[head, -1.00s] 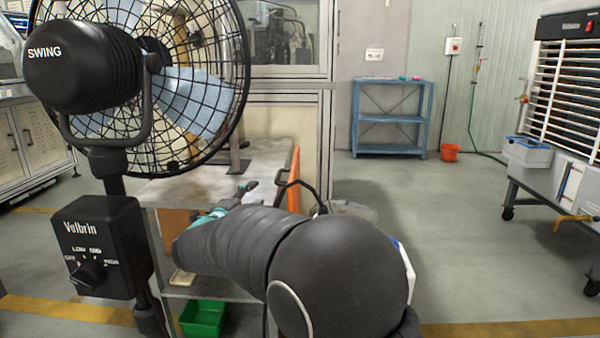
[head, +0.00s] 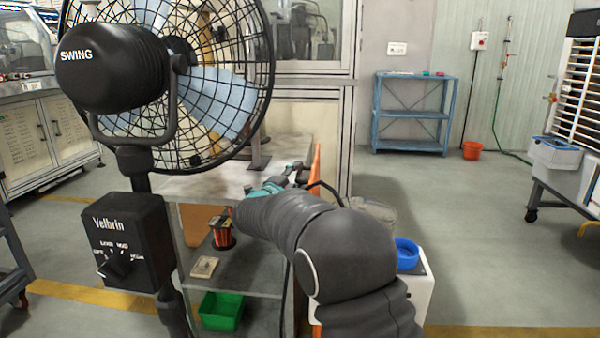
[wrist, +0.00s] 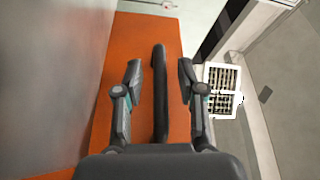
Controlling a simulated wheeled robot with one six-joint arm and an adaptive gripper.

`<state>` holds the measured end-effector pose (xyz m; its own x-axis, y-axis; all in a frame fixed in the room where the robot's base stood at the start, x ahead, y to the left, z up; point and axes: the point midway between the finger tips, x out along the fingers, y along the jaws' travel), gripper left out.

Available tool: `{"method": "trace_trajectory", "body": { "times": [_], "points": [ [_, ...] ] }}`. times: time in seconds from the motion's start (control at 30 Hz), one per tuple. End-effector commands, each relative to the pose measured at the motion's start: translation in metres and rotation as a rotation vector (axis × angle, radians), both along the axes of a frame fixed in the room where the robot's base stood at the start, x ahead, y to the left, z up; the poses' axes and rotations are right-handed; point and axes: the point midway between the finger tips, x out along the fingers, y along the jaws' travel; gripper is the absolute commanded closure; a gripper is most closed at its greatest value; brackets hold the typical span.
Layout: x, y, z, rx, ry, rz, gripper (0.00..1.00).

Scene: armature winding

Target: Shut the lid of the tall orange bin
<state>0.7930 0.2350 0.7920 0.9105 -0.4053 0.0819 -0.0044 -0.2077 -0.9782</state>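An upright orange panel (head: 317,160), which looks like the raised lid of the tall orange bin, shows as a thin edge beside the table in the head view. Most of the bin is hidden behind my arm. In the wrist view the orange panel (wrist: 115,65) fills the middle, with a long black handle bar (wrist: 160,90) on it. My gripper (wrist: 160,78) is open, with one finger on each side of the bar and gaps to both. In the head view my gripper (head: 292,176) is small and partly hidden beside the panel.
A black fan (head: 165,75) with a control box (head: 128,240) stands close at left. A metal table (head: 210,186) has a green bin (head: 221,311) on its low shelf. A white box with a blue ring (head: 407,252) is right of my arm.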

Motion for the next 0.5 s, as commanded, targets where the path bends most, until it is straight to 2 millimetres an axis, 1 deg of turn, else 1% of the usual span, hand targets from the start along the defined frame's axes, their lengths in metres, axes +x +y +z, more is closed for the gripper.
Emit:
{"method": "trace_trajectory", "body": {
  "times": [0.03,0.17,0.47,0.5],
  "points": [
    [0.0045,-0.002,0.0005,0.0,0.0,-0.001,0.61],
    [0.0104,-0.0049,0.0007,-0.001,0.0,-0.001,0.61],
    [0.0117,-0.0055,0.0008,-0.001,0.0,0.0,0.61],
    [0.0116,-0.0054,0.0008,-0.001,0.0,0.0,0.71]
  ]
}}
